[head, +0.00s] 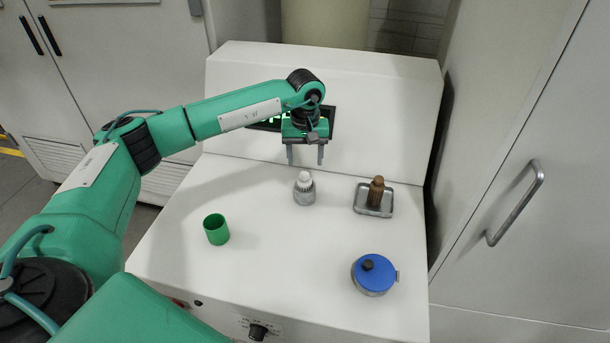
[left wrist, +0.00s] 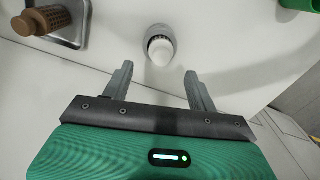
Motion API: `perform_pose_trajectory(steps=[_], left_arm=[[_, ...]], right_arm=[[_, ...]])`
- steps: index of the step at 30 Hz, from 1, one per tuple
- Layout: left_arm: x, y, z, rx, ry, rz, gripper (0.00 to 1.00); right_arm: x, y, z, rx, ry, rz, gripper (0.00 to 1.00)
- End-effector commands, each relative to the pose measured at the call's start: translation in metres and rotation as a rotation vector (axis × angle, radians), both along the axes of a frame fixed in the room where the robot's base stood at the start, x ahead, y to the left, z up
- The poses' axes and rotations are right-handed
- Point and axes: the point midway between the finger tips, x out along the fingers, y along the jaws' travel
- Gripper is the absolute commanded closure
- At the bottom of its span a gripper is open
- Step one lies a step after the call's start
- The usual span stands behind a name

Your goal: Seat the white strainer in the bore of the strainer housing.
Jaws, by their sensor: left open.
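The white strainer (head: 304,178) stands upright in the mouth of the grey strainer housing (head: 304,198), its pale top showing above the rim. How deep it sits in the bore I cannot tell. In the left wrist view the strainer (left wrist: 161,52) shows as a pale round top within the grey housing (left wrist: 158,30), beyond and between the fingertips. My left gripper (head: 306,158) is open and empty, pointing down above and behind the strainer, apart from it. My right gripper is not in view.
A green cup (head: 216,229) stands front left, and a blue-lidded round container (head: 375,273) front right. A sloped panel with a display rises behind. The table's middle front is clear.

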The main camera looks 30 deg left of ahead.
Motion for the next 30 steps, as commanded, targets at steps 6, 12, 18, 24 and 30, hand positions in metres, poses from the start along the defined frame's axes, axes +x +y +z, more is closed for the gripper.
perform_pose_trajectory(steps=[6, 12, 18, 24, 30], left_arm=[[0.001, 0.0, 0.038, 0.001, -0.004, -0.001, 0.41], [0.0, 0.0, 0.055, 0.0, -0.001, -0.001, 0.41], [0.0, 0.0, 0.057, 0.001, 0.0, -0.001, 0.41], [0.0, 0.0, 0.056, 0.001, 0.0, -0.001, 0.41], [0.0, 0.0, 0.056, 0.001, 0.0, -0.001, 0.41]], right_arm=[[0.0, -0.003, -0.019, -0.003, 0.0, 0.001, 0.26], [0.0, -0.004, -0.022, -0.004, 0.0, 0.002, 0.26], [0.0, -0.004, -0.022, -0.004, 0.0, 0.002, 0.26], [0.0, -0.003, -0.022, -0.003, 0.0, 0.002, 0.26], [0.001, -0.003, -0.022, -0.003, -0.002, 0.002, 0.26]])
